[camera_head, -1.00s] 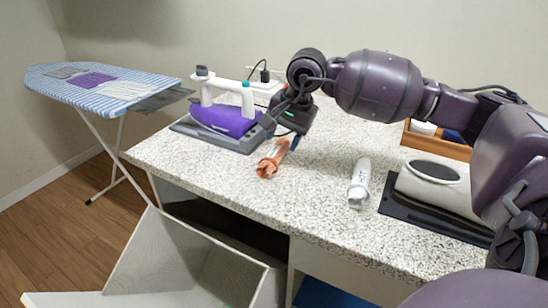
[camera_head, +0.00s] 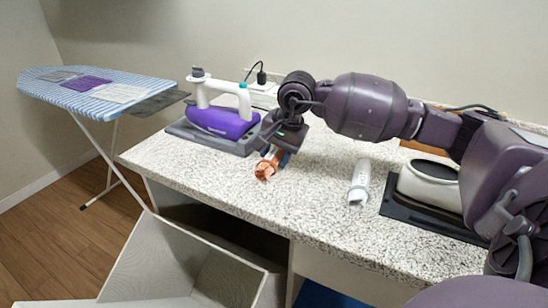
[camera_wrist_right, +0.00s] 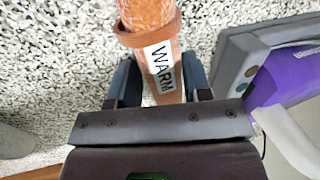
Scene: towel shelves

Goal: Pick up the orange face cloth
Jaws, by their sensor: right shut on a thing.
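The orange face cloth (camera_head: 265,169) is rolled up, with a white band reading "WARM" around it that shows in the right wrist view (camera_wrist_right: 147,14). It is at the counter top near the iron; I cannot tell whether it still touches the surface. My right gripper (camera_head: 275,156) points down over the roll's far end. In the right wrist view its two dark fingers (camera_wrist_right: 160,82) are on either side of the roll, shut on it at the label. My left gripper is not in view.
A purple iron (camera_head: 222,122) on its grey base stands left of my gripper. A white rolled cloth (camera_head: 359,182) lies to the right, beside a white item on a dark mat (camera_head: 425,217). An open bin (camera_head: 185,265) is below the counter's front edge. An ironing board (camera_head: 60,92) stands left.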

